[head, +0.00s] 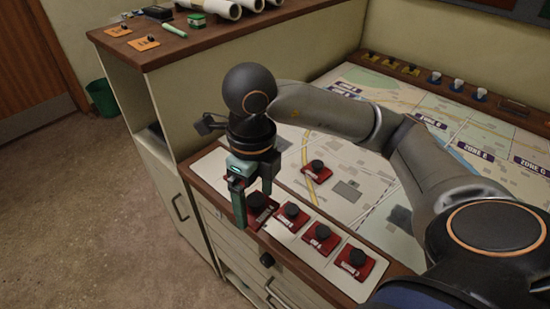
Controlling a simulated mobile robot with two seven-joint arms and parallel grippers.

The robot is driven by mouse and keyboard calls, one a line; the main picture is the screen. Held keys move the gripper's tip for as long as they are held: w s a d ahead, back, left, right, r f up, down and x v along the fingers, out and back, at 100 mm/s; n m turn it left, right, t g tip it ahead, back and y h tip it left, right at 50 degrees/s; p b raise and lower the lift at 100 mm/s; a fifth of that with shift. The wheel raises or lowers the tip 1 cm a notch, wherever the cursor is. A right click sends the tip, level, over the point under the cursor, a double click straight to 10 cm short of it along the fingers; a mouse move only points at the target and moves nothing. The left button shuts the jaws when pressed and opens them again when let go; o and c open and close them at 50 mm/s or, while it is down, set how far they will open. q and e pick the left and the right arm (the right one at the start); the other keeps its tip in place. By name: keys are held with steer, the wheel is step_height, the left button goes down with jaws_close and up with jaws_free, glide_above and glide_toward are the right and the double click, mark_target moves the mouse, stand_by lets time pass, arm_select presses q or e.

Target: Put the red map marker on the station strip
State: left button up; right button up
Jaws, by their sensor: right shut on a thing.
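My right gripper (254,203) points down over the left part of the pale station strip (207,168) at the map table's front edge. It is shut on a red map marker (262,218) with a dark knob, which shows between and below the fingers. The fingers hide part of this marker, and I cannot tell whether its base touches the strip. Another red marker (316,172) stands upright on the map, apart from the strip. My left gripper is not in view.
More red markers (291,214), (321,237) and (353,262) stand on the strip to the right. Yellow and white-knobbed markers (457,84) line the map's (345,132) far edge. A raised wooden shelf (170,48) holds orange markers, a green pen and rolled papers.

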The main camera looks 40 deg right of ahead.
steer(key=shift+w+d+f+m, duration=0.1)
steer(key=shift+w+d+m, duration=0.1)
steer(key=shift+m, duration=0.1)
steer(key=w+d+f, duration=0.2)
steer(key=w, duration=0.1)
steer(key=w+d+f, duration=0.2)
steer(key=w+f, duration=0.1)
steer(key=w+d+f, duration=0.3)
steer(key=w, duration=0.1)
steer(key=shift+f+p, duration=0.2)
steer(key=shift+p, duration=0.15)
steer(key=shift+w+d+f, duration=0.4)
steer(key=shift+w+f, duration=0.05)
steer(key=shift+f, duration=0.25)
step_height(320, 180, down, 2)
steer(key=shift+f+p, duration=0.25)
steer(key=shift+p, duration=0.15)
steer(key=shift+f, duration=0.2)
steer(key=shift+f, duration=0.1)
